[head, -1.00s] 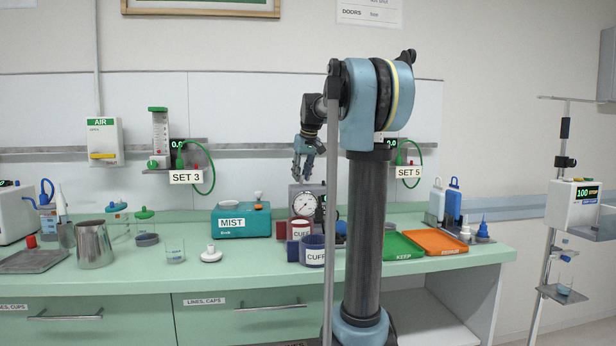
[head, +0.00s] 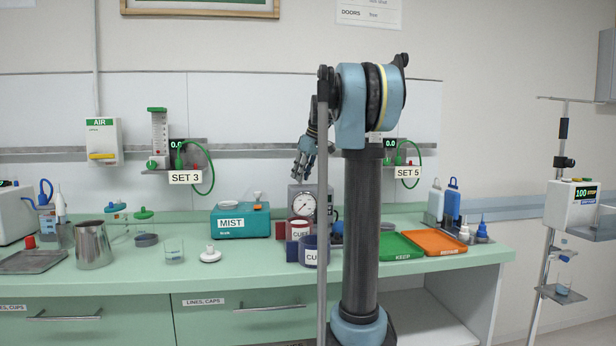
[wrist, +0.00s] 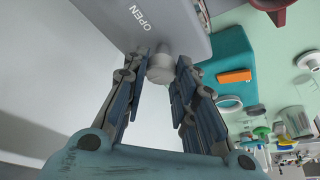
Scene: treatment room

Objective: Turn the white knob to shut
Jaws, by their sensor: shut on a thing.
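The white knob (wrist: 160,70) sticks out of the grey gauge box beside the printed word OPEN, as the wrist view shows. My gripper (wrist: 162,62) is closed around the knob, with one finger on each side of it. In the head view my gripper (head: 303,166) points down at the top of the grey gauge box (head: 296,203), which has a round white dial. The knob cannot be made out in the head view. Its turn position is not clear.
The teal MIST unit (head: 240,222) stands just left of the gauge box. Red and blue CUFF cups (head: 308,251) stand in front of it. A white-knobbed piece (head: 210,254) lies on the counter. Green (head: 400,247) and orange (head: 438,243) trays lie to the right.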

